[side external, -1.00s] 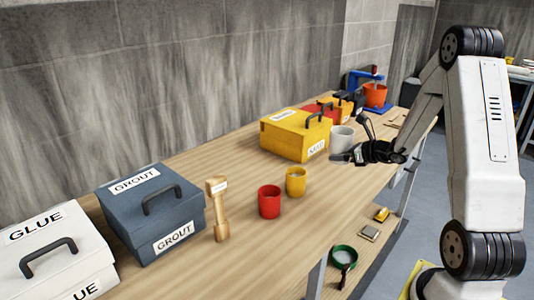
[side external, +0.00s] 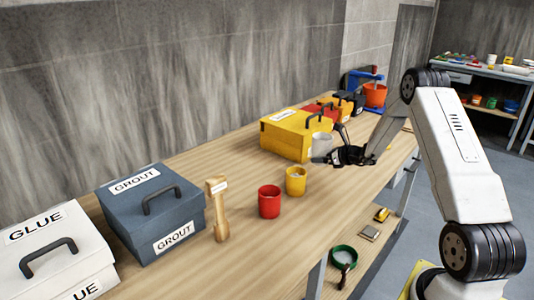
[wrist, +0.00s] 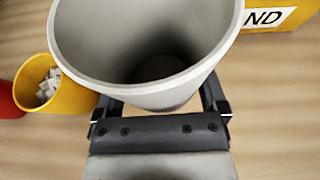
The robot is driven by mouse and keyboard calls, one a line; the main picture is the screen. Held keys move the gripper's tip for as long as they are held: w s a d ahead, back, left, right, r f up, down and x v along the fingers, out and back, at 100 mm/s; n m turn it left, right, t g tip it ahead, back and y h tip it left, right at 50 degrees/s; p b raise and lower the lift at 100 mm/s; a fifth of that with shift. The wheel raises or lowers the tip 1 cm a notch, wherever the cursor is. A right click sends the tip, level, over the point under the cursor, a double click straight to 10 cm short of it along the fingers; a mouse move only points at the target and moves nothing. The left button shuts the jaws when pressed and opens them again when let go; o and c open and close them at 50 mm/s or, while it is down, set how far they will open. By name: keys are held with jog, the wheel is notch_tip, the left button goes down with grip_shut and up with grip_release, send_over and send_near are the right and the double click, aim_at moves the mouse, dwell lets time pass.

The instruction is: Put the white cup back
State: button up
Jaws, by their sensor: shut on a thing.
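The white cup (side external: 321,147) is upright beside the yellow box in the side external view. In the wrist view the cup (wrist: 140,85) fills the top middle, with its rim towards the camera and its inside in shadow. My gripper (side external: 332,157) is shut on it, with a finger on either side of the cup wall in the wrist view (wrist: 160,105). I cannot tell whether the cup's base touches the table.
A yellow cup (side external: 295,181) holding small pale pieces and a red cup (side external: 269,202) stand nearby on the wooden bench (side external: 290,245). The yellow box (side external: 290,138) is close behind the white cup. A wooden tool (side external: 218,210) and a grout box (side external: 152,220) are further left.

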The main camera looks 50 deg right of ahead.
aim_at(318, 174)
jog(key=shift+w+d+f, duration=0.2)
jog(key=shift+w+f, duration=0.15)
jog(key=shift+f, duration=0.15)
jog(key=shift+w+d+f, duration=0.2)
jog(key=shift+w+f, duration=0.15)
jog(key=shift+f, duration=0.1)
jog(key=shift+w+d+f, duration=0.15)
jog(key=shift+w+f, duration=0.05)
jog(key=shift+f, duration=1.6)
jog(key=shift+f, duration=0.15)
jog(key=o, duration=1)
